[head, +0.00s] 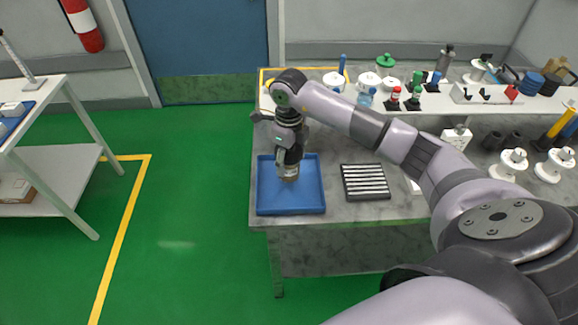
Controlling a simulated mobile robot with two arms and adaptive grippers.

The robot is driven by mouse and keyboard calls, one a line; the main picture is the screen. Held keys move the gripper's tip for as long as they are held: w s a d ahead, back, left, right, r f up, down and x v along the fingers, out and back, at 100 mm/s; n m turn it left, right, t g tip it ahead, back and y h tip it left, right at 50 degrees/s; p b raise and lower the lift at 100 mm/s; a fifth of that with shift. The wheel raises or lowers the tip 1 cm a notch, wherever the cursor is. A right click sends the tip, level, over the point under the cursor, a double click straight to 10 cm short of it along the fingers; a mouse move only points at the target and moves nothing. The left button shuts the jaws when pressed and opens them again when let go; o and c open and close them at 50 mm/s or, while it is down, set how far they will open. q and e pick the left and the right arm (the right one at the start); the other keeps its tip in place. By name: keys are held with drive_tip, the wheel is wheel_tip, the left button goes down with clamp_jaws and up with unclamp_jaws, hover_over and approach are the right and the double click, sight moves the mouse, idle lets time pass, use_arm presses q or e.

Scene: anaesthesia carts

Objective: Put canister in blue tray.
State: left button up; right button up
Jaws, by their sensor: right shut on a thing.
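The blue tray (271,207) lies at the front left corner of the grey table. My right gripper (289,168) points down over the tray. It is shut on the canister (289,175), a small clear and tan cylinder. Only the lower part of the canister shows below the fingers. It is over or in the middle of the tray; I cannot tell whether it touches the tray floor. My left gripper is not in view.
A dark rack with white strips (365,182) lies right of the tray. White spools (514,160) and bottles crowd the table's right side and back shelf. A white cart (60,110) stands at the left. Green floor between is clear.

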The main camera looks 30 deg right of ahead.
sight(289, 170)
wheel_tip(289, 170, down, 4)
drive_tip(key=shift+r+p, duration=0.25)
drive_tip(key=shift+p, duration=0.2)
drive_tip(key=shift+f, duration=0.45)
drive_tip(key=shift+f, duration=0.1)
drive_tip(key=o, duration=1.3)
